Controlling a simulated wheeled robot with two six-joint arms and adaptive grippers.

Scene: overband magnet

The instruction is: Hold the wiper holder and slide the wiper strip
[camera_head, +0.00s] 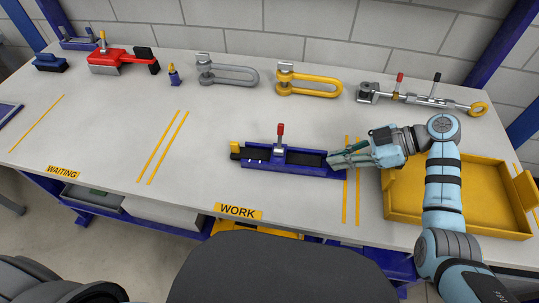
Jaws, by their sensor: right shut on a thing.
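The blue wiper holder (300,170) lies on the bench in the WORK area, with a red-knobbed lever (280,132) at its middle and a yellow block (235,149) at its left end. The black wiper strip (306,158) lies along its channel. My right gripper (331,160) comes in from the right and is shut at the right end of the strip, low over the holder. Its fingers hide the exact contact. My left gripper is not in view.
A yellow tray (478,221) stands at the right, under my right arm. Along the back are a red tool (115,59), a grey shackle (226,74), a yellow shackle (308,83) and a metal turnbuckle (425,98). The bench left of the holder is clear.

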